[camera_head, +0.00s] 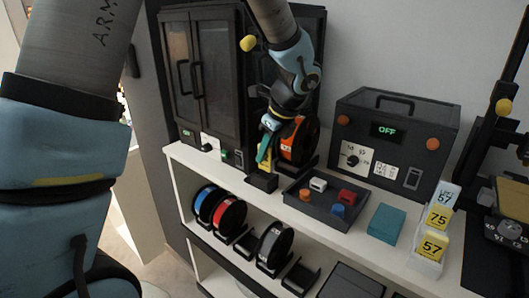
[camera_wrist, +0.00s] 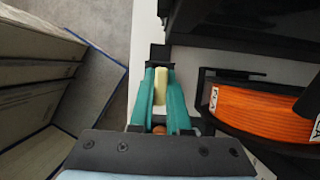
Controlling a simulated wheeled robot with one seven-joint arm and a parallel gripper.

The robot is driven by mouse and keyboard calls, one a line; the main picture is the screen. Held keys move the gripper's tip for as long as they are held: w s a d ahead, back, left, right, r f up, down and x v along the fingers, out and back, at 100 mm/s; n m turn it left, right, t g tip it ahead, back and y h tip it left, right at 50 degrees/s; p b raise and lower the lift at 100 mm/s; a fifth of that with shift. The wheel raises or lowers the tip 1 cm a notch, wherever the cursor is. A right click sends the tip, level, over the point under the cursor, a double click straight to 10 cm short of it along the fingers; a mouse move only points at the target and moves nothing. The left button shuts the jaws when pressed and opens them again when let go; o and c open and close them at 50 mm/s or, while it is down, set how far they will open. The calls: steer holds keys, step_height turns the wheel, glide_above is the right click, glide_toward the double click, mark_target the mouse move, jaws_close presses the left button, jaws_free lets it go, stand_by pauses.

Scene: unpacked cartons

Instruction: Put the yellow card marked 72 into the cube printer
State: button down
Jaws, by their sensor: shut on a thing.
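My gripper (camera_head: 264,155) points down in front of the black cabinet, beside an orange spool. In the wrist view its teal fingers (camera_wrist: 160,95) are shut on a pale yellow card (camera_wrist: 160,87), seen edge-on; I cannot read its number. A small black block (camera_head: 262,183) lies just below the fingertips. The tall black cabinet with two glazed doors (camera_head: 204,75) stands at the back left, its doors shut; it may be the cube printer, but no label tells me.
An orange spool (camera_head: 300,141) stands close right of my gripper. A dark tray (camera_head: 328,210) holds several small coloured blocks. A black box (camera_head: 394,135) reads OFF. A white rack (camera_head: 424,264) holds cards marked 57, 75 and 57. A teal block (camera_head: 387,223) lies between tray and rack.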

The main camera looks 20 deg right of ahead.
mark_target(262, 169)
steer(key=shift+f, duration=0.2)
steer(key=shift+f+b, duration=0.85)
steer(key=shift+f, duration=0.6)
steer(key=shift+f, duration=0.1)
steer(key=c, duration=0.8)
jaws_free()
steer(key=b+v, duration=0.1)
steer(key=v, duration=1)
steer(key=shift+f, duration=0.1)
